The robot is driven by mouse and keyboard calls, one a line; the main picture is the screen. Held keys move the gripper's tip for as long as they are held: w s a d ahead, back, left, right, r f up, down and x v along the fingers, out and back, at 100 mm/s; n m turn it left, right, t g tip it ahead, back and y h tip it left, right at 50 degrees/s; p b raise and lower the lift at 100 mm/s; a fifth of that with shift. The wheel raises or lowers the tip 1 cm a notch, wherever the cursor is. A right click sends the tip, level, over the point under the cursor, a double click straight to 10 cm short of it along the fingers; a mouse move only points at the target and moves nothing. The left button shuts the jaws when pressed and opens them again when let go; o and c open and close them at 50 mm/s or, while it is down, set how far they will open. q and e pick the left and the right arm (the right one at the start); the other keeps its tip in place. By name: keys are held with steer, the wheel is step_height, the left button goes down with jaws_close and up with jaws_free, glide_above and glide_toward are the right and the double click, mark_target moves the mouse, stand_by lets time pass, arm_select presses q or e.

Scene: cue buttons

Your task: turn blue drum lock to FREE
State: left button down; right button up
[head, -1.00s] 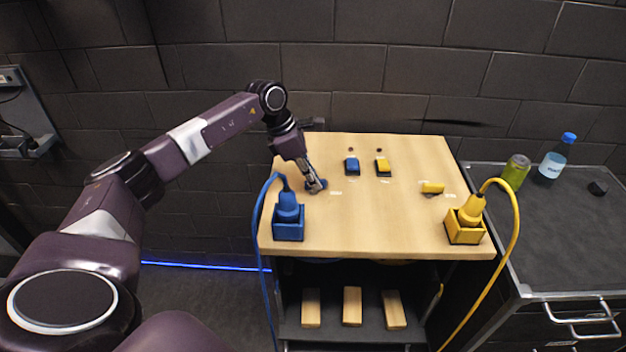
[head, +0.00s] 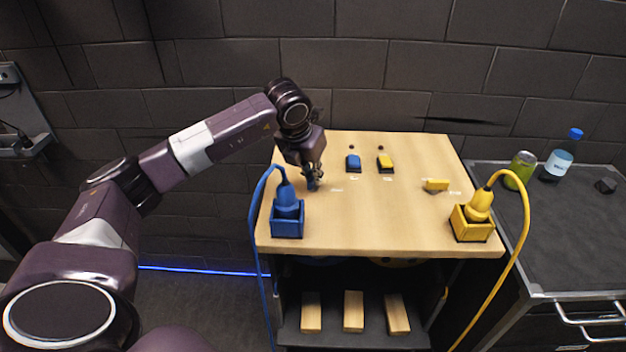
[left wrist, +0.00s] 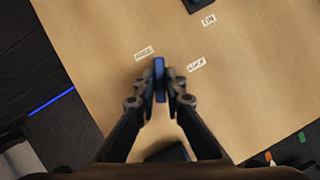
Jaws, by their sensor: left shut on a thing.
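The blue drum lock's handle (left wrist: 159,78) is a narrow blue bar in the left wrist view. My left gripper (left wrist: 160,92) is shut on it, one finger on each side. The bar points up the picture, between a small white label (left wrist: 144,53) at its upper left, which seems to read FREE, and a LOCK label (left wrist: 197,65) at its right. In the head view the blue lock (head: 312,185) is at the table's left side, partly hidden by my left gripper (head: 313,176). My right gripper is not in view.
A blue plug in a blue box (head: 287,226) stands in front of the lock, its cable over the left edge. Blue (head: 353,163) and yellow (head: 386,163) buttons sit at the back. A yellow handle (head: 437,185) and yellow plug box (head: 471,230) are at the right.

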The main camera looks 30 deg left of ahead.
arm_select(q)
steer(key=n+y+b, duration=0.1)
steer(key=n, duration=0.1)
steer(key=n+b, duration=0.1)
steer(key=n, duration=0.1)
steer(key=shift+w+r+n+y, duration=0.15)
steer(key=shift+n+y, duration=0.25)
steer(key=shift+n, duration=0.3)
steer(key=shift+a, duration=0.1)
steer(key=c, duration=2.3)
jaws_free()
steer(key=o, duration=0.3)
steer(key=v, duration=1.2)
steer(key=shift+w, duration=0.2)
